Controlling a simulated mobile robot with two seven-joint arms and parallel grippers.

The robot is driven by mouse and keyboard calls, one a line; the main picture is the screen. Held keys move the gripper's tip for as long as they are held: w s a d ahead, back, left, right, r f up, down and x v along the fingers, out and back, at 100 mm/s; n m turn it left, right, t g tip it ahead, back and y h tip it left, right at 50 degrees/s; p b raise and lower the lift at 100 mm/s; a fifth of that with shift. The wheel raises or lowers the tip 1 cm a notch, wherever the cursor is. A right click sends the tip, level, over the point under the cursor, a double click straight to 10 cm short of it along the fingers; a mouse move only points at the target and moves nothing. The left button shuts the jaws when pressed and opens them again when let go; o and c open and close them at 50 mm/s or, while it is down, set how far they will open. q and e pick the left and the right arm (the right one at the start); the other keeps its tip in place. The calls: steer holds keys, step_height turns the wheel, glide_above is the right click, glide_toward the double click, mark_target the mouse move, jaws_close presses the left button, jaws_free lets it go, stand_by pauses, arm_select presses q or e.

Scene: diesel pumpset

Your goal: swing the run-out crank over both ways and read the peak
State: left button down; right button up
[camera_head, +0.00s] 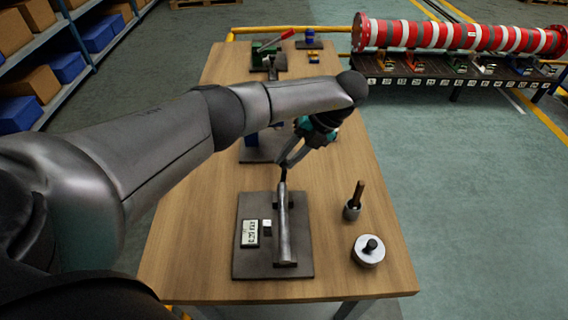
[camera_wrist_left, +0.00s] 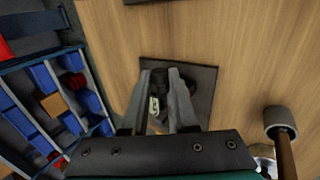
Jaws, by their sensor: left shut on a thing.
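The run-out crank (camera_head: 284,230) is a grey metal bar on a dark base plate (camera_head: 305,262) near the front of the wooden table. It lies along the plate, its pivot end nearer me and its grip end at the far edge. A small display (camera_head: 250,234) sits on the plate left of the bar; its digits are sideways and too small to read surely. My left gripper (camera_head: 284,165) is shut on the crank's handle at the far end. In the left wrist view its fingers (camera_wrist_left: 162,76) hide most of the handle, and the display (camera_wrist_left: 154,106) shows partly. My right gripper is out of view.
A wooden-handled tool (camera_head: 353,208) and a round knobbed weight (camera_head: 368,254) stand right of the plate. Another fixture with a blue part (camera_head: 250,140) is behind my arm. A red-levered green device (camera_head: 266,50) is at the far end.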

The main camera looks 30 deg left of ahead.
arm_select(q)
steer(key=shift+w+d+f+y+b, duration=0.1)
steer(key=shift+w+d+y+b, duration=0.15)
steer(key=shift+y+b, duration=0.45)
steer(key=shift+g, duration=0.3)
steer(key=c, duration=0.7)
jaws_free()
